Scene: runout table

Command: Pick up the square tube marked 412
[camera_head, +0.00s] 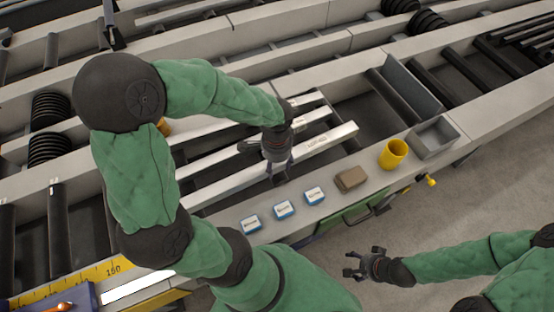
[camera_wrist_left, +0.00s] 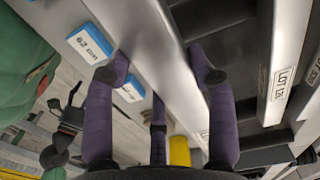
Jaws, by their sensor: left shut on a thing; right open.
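Several pale grey square tubes lie side by side on the runout table (camera_head: 222,222). My left gripper (camera_head: 279,163) is over the nearest tube (camera_head: 335,137). In the left wrist view the fingers (camera_wrist_left: 163,68) are shut on this tube (camera_wrist_left: 165,45), one on each side. It carries a small label near its right end, too small to read. Two neighbouring tubes (camera_wrist_left: 285,50) show labels starting "LOT" in the wrist view; I cannot make out 412 on any. My right gripper (camera_head: 366,265) is open and empty, off the table over the floor.
Three blue-and-white blocks (camera_head: 283,209), a brown block (camera_head: 351,179) and a yellow cup (camera_head: 393,154) stand along the near table edge. A grey open bin (camera_head: 433,137) is to their right. Black rollers (camera_head: 391,97) lie behind. A yellow scale (camera_head: 88,276) is at lower left.

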